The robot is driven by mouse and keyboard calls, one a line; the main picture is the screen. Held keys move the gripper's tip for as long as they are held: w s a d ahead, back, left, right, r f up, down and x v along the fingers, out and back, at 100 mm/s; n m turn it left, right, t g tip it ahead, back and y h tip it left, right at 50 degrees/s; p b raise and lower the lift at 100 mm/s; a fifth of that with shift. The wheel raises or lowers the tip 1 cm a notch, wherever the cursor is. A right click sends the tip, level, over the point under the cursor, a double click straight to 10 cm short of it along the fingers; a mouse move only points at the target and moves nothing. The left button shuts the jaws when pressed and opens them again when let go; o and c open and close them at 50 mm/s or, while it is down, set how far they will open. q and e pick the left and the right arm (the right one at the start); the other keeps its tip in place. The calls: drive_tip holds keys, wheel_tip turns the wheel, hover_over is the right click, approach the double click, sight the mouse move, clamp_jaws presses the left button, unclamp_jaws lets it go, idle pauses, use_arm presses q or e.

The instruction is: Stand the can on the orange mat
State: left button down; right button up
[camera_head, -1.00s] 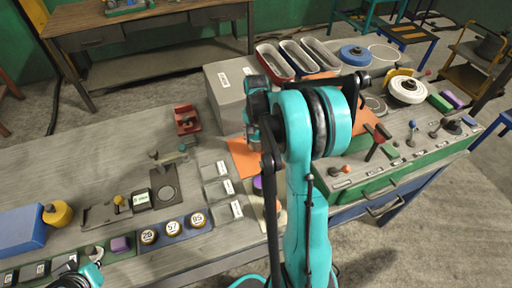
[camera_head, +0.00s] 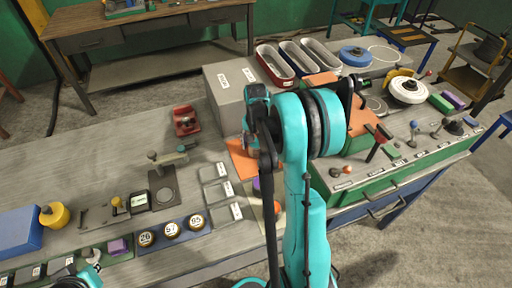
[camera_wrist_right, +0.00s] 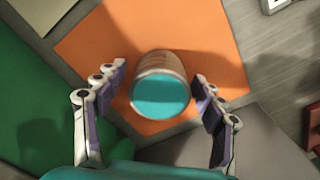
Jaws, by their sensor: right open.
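The can (camera_wrist_right: 161,100) has a teal end facing the right wrist camera and a pale side wall. It is over the orange mat (camera_wrist_right: 95,45), between the spread fingers of my right gripper (camera_wrist_right: 160,76). A gap shows on both sides, so the gripper is open and not holding it. Whether the can's far end touches the mat cannot be told. In the head view, an orange patch of mat (camera_head: 240,158) shows left of my right arm, which hides the can and right gripper. My left gripper (camera_head: 85,274) is partly in view at the bottom left, its jaws unclear.
A grey box (camera_head: 225,100) stands behind the orange patch, with long trays (camera_head: 320,55) beyond. A green panel with levers (camera_head: 395,160) is to the right.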

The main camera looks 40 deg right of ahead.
sight(256, 143)
wheel_tip(256, 143, up, 12)
drive_tip(key=p, duration=0.4)
drive_tip(key=shift+a+r, duration=0.1)
drive_tip(key=shift+r, duration=0.05)
drive_tip(key=s+a+r+n+t, duration=0.1)
drive_tip(key=s+a+r+n, duration=0.2)
drive_tip(key=a, duration=0.3)
drive_tip(key=s+a+r+n+t, duration=0.2)
drive_tip(key=a+r+n, duration=0.1)
drive_tip(key=a, duration=0.4)
drive_tip(key=s+a+f+n+t, duration=0.1)
drive_tip(key=s+a+n+t, duration=0.3)
drive_tip(key=s+a+n, duration=0.2)
drive_tip(key=s+a, duration=0.2)
drive_tip(key=a, duration=0.2)
drive_tip(key=shift+s+a+f+n, duration=0.15)
drive_tip(key=shift+s+f+n, duration=0.15)
drive_tip(key=shift+s+f, duration=0.1)
drive_tip(key=shift+f+b, duration=0.65)
drive_tip(key=shift+b, duration=0.05)
